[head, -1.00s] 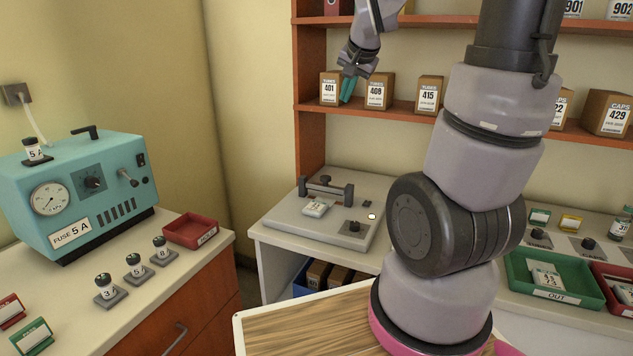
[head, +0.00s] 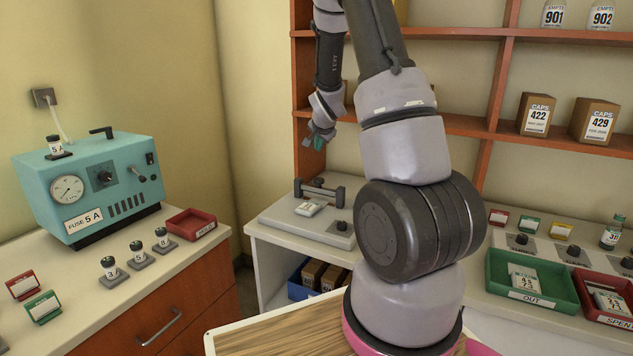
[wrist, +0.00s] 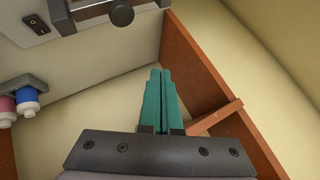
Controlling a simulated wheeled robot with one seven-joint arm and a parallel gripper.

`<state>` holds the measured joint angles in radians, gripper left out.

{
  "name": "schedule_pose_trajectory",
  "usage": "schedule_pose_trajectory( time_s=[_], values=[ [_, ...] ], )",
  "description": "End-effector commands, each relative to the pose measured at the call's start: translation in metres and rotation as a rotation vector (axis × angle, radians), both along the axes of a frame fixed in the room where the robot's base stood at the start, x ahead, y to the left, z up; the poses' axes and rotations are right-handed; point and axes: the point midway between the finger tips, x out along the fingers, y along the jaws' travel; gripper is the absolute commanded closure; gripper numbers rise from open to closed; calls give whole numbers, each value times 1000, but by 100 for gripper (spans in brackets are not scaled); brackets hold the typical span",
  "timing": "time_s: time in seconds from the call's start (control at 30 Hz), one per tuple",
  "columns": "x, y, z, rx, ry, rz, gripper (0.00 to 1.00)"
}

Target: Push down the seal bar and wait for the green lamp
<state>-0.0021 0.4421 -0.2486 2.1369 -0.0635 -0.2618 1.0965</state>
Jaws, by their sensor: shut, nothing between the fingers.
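The sealer (head: 285,222) is a flat grey unit on the white bench at the back, in the head view. Its seal bar (head: 319,192) is a dark grey bar across its rear, apparently raised. A small white labelled packet (head: 310,207) lies in front of the bar, and a black knob (head: 342,227) is near the front. The lamp is not visible; my arm covers the sealer's right end. My gripper (head: 318,141) is above the bar, apart from it, pointing down. In the wrist view its teal fingers (wrist: 161,97) are together and empty.
A teal fuse unit (head: 88,183) and a red tray (head: 190,223) stand on the left counter. Brown shelves (head: 460,125) with boxes rise behind my arm. A green OUT tray (head: 497,283) is at right. The wrist view shows a grey panel with a black switch (wrist: 37,23).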

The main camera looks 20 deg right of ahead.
Motion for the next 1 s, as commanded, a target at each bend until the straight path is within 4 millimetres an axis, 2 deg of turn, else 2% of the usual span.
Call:
schedule_pose_trajectory(
  time_s=[0.2, 0.37, 0.8, 1.0],
  values=[
    [0, 0, 0, 0, 0, 0, 100],
    [0, 0, -9, 1, 3, 0, 100],
    [-1, 0, -68, 0, 4, 0, 100],
    [-1, 0, -84, 0, 2, 1, 100]
  ],
)
